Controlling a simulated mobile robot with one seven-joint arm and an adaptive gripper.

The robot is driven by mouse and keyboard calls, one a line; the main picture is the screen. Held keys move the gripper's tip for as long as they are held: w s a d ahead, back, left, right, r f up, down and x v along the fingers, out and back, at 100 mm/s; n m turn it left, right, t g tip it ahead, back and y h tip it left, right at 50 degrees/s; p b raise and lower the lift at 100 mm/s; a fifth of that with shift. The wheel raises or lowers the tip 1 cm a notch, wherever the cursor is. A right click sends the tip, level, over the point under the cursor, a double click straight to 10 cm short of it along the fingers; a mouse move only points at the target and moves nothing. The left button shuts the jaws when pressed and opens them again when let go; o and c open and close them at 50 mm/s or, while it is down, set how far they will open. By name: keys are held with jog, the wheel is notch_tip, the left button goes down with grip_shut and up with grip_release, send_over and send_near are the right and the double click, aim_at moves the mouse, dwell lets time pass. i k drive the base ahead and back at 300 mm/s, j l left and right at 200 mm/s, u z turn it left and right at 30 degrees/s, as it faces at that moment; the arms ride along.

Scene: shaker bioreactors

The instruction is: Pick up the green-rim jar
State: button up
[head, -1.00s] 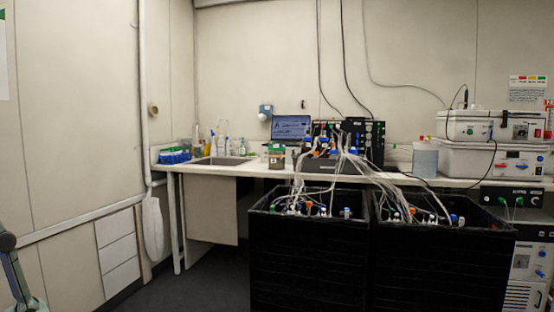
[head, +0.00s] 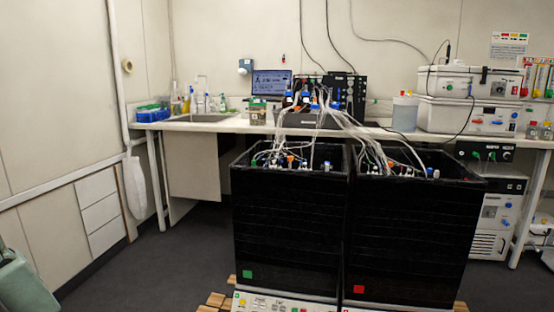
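A small jar (head: 258,111) with a green band near its top stands on the far counter, left of the black tubing unit and in front of the laptop. It is small in the picture, so I cannot be sure it is the green-rim jar. Two small jars (head: 539,131) with coloured lids stand at the far right of the counter; their rims are too small to read well. My gripper is not in view. Only a grey-green part, probably of my arm, shows at the lower left edge, well away from the counter.
Free floor (head: 150,265) lies at left.

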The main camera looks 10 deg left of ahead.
aim_at(257, 108)
jog(key=i+j+u, duration=1)
jog(key=i, duration=0.2)
jog(key=i+u, duration=0.3)
jog(key=i+j, duration=0.1)
jog(key=i, duration=0.65)
jog(key=i+j+z, duration=0.1)
jog(key=i, duration=0.7)
jog(key=i+z, duration=0.7)
jog(key=i+j+z, duration=0.2)
jog(key=i+z, duration=0.4)
jog(key=i, duration=0.3)
jog(key=i+j+z, duration=0.25)
jog(key=i, duration=0.25)
jog(key=l, duration=0.1)
